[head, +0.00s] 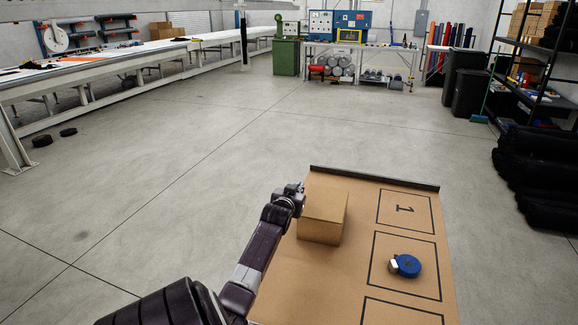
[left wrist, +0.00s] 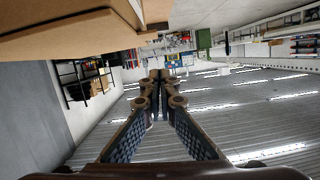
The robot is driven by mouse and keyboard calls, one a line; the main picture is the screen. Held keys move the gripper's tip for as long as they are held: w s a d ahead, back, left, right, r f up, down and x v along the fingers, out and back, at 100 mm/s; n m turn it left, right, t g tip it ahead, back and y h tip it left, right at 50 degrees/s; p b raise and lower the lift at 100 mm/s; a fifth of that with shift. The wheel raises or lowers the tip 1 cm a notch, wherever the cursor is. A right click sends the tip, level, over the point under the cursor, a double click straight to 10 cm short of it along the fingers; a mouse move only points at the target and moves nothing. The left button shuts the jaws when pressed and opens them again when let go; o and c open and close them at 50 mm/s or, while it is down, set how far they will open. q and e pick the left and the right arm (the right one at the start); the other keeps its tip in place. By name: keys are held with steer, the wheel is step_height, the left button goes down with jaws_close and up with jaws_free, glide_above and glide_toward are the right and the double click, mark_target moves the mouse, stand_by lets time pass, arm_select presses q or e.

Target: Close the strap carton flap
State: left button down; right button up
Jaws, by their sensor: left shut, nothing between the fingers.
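The brown carton (head: 322,214) stands upright on a cardboard-coloured board (head: 362,208), at its left side. Its top looks flat in the head view, and no flap shows standing up clearly there. My left gripper (head: 294,193) is at the carton's far left corner, close to its left side; whether it touches cannot be told. In the left wrist view the fingers (left wrist: 156,77) come together at the tips with nothing between them. Brown cardboard surfaces (left wrist: 70,32) fill the top left of that view, beyond the fingers' side. My right gripper is not in view.
A blue round tape-like item (head: 406,265) lies in a black outlined square on the board, right of the carton. The square marked 1 (head: 404,211) is empty. A dark raised strip (head: 372,178) edges the board's far end. Open grey floor (head: 220,150) lies beyond.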

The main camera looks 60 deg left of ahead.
arm_select(q)
steer(key=b+v, duration=0.2)
steer(key=v, duration=0.8)
steer(key=shift+s, duration=0.1)
